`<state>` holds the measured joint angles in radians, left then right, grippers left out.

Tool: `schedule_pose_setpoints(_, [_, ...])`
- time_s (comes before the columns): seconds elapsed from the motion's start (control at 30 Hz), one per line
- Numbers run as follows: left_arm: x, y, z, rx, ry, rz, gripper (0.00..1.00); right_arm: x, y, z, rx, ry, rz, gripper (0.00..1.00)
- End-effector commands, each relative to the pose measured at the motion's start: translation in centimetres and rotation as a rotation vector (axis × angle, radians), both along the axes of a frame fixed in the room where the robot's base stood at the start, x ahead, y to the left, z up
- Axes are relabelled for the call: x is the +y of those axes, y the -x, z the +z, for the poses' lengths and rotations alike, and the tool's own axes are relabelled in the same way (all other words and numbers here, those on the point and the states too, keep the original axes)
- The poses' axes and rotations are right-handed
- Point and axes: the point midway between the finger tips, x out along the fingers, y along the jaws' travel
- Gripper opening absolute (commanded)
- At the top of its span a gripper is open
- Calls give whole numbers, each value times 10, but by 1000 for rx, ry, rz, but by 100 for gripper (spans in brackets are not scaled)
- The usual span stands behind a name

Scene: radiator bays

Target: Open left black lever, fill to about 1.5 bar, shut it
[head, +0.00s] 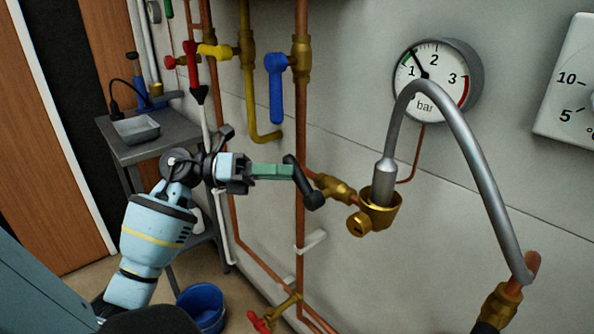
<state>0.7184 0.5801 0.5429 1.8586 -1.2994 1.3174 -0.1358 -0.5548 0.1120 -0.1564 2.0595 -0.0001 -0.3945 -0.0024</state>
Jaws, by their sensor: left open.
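The left black lever (303,181) sits on a brass valve (335,188) in a short copper branch and slants across it. My left gripper (290,172) comes in from the left, open, with its green fingers at the lever's upper part. I cannot tell whether they touch it. The round pressure gauge (437,90) is on the wall at the upper right. Its needle points a little past 1, below 2. A grey filling hose (465,125) arches from a brass fitting (378,210) to the lower right. My right gripper is not in view.
A blue bucket (203,305) is on the floor. A black part (484,327) shows at the bottom edge.

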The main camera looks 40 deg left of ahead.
Motion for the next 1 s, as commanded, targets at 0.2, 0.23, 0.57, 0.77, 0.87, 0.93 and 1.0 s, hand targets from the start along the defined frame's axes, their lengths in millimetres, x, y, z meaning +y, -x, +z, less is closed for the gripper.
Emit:
schedule_pose_setpoints(0.2, [-21, -17, 2, -2, 2, -2, 43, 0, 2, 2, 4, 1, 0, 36])
schedule_pose_setpoints(0.23, [-23, -18, 1, -2, 2, -2, 43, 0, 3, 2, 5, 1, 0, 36])
schedule_pose_setpoints(0.57, [-27, -22, 0, 0, 1, -1, 43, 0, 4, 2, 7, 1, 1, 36])
schedule_pose_setpoints(0.77, [-27, -22, 0, 0, 1, -1, 24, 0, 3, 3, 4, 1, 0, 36])
schedule_pose_setpoints(0.87, [-27, -22, 0, 0, 1, -1, 10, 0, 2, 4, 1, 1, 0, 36])
schedule_pose_setpoints(0.93, [-27, -22, 0, 0, 1, -1, 1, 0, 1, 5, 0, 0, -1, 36])
schedule_pose_setpoints(1.0, [-27, -22, 0, 0, 1, -1, 0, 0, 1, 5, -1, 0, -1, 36])
